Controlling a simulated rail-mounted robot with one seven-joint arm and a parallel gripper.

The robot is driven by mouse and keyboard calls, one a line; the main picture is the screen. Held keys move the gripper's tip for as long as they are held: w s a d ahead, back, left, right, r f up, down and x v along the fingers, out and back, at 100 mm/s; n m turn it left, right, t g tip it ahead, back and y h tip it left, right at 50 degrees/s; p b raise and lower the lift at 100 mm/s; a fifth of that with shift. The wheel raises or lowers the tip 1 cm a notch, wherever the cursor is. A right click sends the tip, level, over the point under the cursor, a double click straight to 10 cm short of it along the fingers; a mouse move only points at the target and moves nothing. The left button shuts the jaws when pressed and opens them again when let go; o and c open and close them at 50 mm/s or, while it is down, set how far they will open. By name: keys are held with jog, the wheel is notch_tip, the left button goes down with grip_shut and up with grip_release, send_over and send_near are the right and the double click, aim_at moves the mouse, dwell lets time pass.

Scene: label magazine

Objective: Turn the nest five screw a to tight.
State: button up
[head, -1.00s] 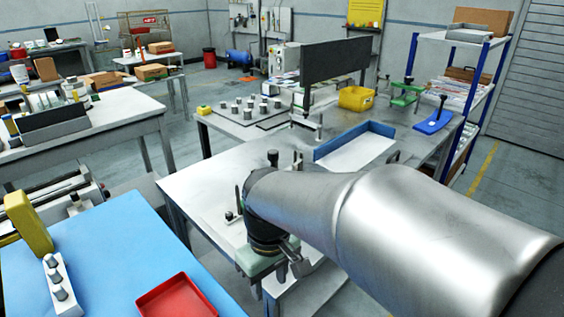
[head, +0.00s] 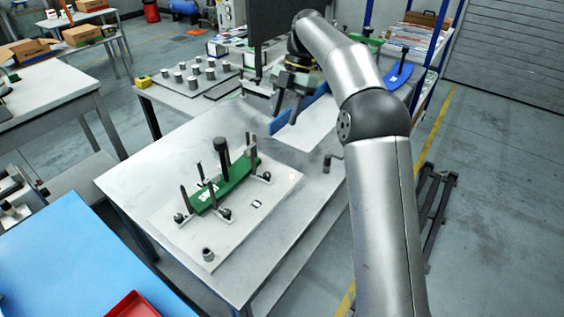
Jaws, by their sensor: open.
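A pale fixture plate (head: 240,228) lies on the near grey table and holds a curved green piece (head: 232,180) with a small white label. Dark upright posts and small clamps with round black knobs, such as the left knob (head: 179,217), stand around the green piece. I cannot read any nest number, nor tell which of these is screw a or how tight it is. My gripper (head: 286,112) is open, fingers pointing down, above the back of the table. It is behind the fixture and apart from it. I see nothing between its fingers.
A plate with several grey pegs (head: 192,82) is at the back left. The blue table (head: 60,255) and red tray (head: 132,306) are front left.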

aim_at(268, 173)
jog(key=x, duration=1.6)
jog(key=shift+s+f, duration=0.1)
jog(key=shift+f, duration=0.1)
grip_shut()
